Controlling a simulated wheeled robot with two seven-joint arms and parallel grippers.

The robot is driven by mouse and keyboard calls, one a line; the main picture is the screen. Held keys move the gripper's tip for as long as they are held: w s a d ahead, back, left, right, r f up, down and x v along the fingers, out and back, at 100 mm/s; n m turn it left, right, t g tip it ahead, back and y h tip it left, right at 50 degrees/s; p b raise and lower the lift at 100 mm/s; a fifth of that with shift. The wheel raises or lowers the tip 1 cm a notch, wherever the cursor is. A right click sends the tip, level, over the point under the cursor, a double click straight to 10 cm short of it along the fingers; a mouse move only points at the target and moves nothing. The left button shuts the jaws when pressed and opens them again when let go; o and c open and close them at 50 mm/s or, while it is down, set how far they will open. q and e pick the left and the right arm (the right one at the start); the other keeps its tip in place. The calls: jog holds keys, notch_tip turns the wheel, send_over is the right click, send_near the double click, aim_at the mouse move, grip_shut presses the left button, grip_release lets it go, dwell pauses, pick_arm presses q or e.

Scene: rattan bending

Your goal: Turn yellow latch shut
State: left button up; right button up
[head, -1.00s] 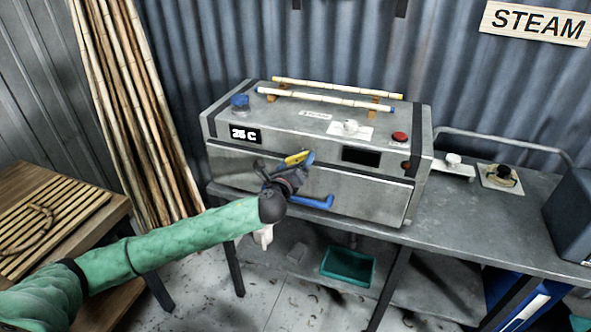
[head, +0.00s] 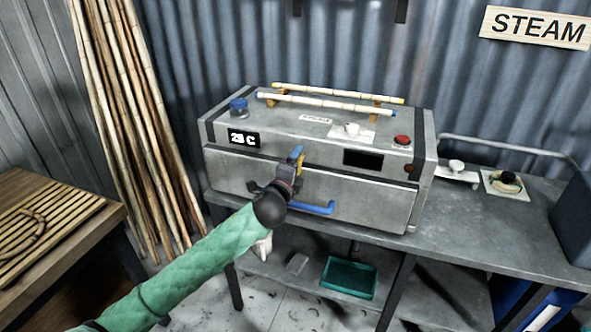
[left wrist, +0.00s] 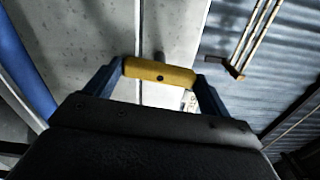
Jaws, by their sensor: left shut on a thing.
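The yellow latch (head: 299,157) is on the front of the grey steam box (head: 350,197), near the seam above its door. In the head view the latch stands nearly upright, partly hidden by my gripper. My left gripper (head: 297,160) is shut on the latch. In the left wrist view the yellow latch (left wrist: 160,73) lies between the two blue fingers of the left gripper (left wrist: 160,76). The blue door handle (head: 313,208) is just below my left gripper. My right gripper is not in view.
Two pale rattan poles (head: 335,104) rest on top of the box. A blue knob (head: 238,106), a red button (head: 401,140) and a temperature display (head: 244,138) are on the box. A teal tray (head: 349,278) is below. The bench (head: 480,222) has free room at right.

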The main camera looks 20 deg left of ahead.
pick_arm(q)
jog(key=shift+n, duration=0.7)
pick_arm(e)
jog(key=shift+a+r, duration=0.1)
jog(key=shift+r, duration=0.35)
pick_arm(q)
jog(key=o, duration=0.9)
jog(key=s+b, duration=0.3)
jog(key=s, duration=0.4)
jog(key=shift+s+a, duration=0.2)
jog(key=shift+s, duration=0.2)
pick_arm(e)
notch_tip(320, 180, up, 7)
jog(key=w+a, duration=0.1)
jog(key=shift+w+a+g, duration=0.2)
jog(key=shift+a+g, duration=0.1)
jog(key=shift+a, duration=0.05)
pick_arm(q)
jog(key=shift+f, duration=0.1)
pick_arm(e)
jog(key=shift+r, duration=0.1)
